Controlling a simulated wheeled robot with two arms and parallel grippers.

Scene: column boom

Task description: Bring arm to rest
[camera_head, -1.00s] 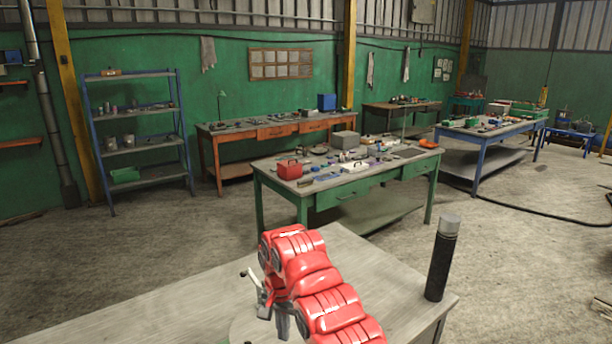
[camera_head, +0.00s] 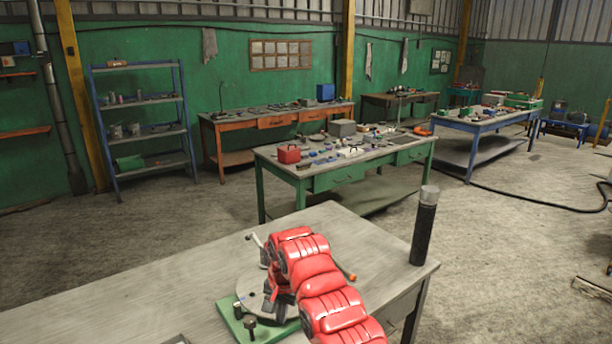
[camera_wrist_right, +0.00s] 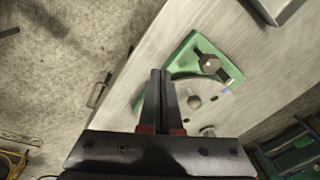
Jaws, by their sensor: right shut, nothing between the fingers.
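My right arm (camera_head: 318,285), in red padded covers, reaches over the near grey table (camera_head: 130,295) in the head view. My right gripper (camera_head: 270,299) is partly hidden by the arm, above a grey round disc on a green base. In the right wrist view my right gripper (camera_wrist_right: 160,75) has its two dark fingers together with nothing between them. The disc (camera_wrist_right: 208,103) and green base (camera_wrist_right: 187,57) lie beyond and to the right of the fingertips. I cannot tell the gap between fingertips and disc. My left gripper is not in view.
A dark upright cylinder with a grey top (camera_head: 424,225) stands at the near table's right corner. An orange-tipped rod (camera_head: 346,271) lies behind my arm. A green workbench (camera_head: 340,178) with several small items stands beyond. Concrete floor at right is mostly clear.

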